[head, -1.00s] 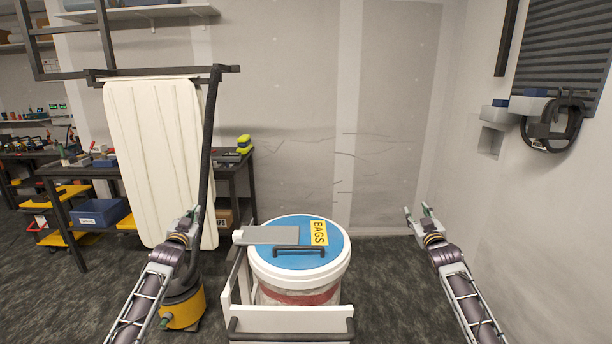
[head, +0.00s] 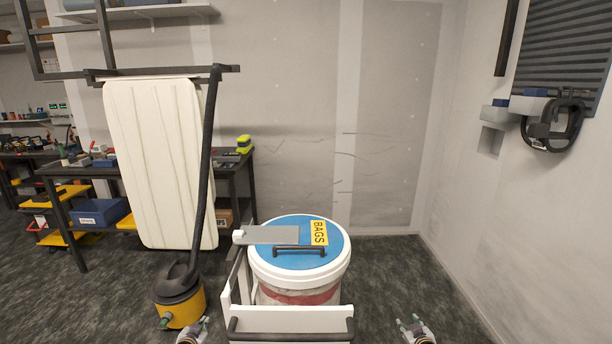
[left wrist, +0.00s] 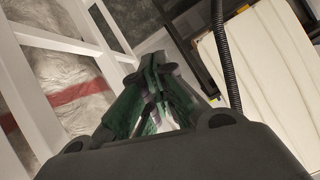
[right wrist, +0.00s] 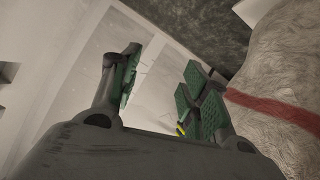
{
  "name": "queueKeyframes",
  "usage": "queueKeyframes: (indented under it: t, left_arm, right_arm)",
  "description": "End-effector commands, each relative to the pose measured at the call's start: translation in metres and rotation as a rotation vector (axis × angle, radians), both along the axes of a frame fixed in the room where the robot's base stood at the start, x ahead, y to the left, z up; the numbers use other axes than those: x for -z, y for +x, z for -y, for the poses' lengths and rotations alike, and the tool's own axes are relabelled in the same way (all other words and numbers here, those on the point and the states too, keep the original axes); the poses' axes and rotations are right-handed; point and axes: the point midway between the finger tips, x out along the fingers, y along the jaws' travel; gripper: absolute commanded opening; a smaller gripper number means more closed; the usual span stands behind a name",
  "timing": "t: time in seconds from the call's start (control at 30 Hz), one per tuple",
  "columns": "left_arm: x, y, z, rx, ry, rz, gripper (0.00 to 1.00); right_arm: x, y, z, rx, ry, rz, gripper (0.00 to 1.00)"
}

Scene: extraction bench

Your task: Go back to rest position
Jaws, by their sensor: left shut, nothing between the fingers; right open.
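My left gripper (head: 195,328) is low in the head view, to the left of the white cart frame. It is shut and empty, and its fingers (left wrist: 158,92) meet in the left wrist view. My right gripper (head: 412,325) is low in the head view, to the right of the cart. It is open and empty, with a gap between its fingers (right wrist: 155,88) in the right wrist view. Only the hand ends show in the head view; the rest of both arms is out of view.
A white bucket (head: 300,279) with a blue lid (head: 290,262) labelled BAGS stands in the white cart frame (head: 290,318) between my grippers. A yellow and black vacuum (head: 182,306) stands close to my left gripper. A hose clamp hangs on the right wall. Floor (head: 400,275) right of the bucket is clear.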

Motion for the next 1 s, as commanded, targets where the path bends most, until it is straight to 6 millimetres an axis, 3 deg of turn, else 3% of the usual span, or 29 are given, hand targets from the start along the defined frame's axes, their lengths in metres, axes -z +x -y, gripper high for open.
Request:
queueKeyframes:
  t: [0.1, 0.5, 0.8, 1.0]
  left_arm:
    - [0.048, -0.034, 0.003, -0.003, -0.006, -0.076, 0.00]
    - [0.182, -0.160, 0.014, -0.016, -0.023, -0.314, 0.00]
    - [0.262, -0.272, 0.024, -0.025, -0.035, -0.491, 0.00]
    - [0.306, -0.354, 0.031, -0.031, -0.040, -0.608, 0.00]
  right_arm:
    - [0.048, -0.034, -0.003, 0.003, 0.006, -0.076, 0.45]
    - [0.182, -0.160, -0.015, 0.016, 0.024, -0.315, 0.45]
    - [0.263, -0.273, -0.024, 0.024, 0.035, -0.491, 0.45]
    - [0.306, -0.354, -0.031, 0.031, 0.040, -0.609, 0.45]
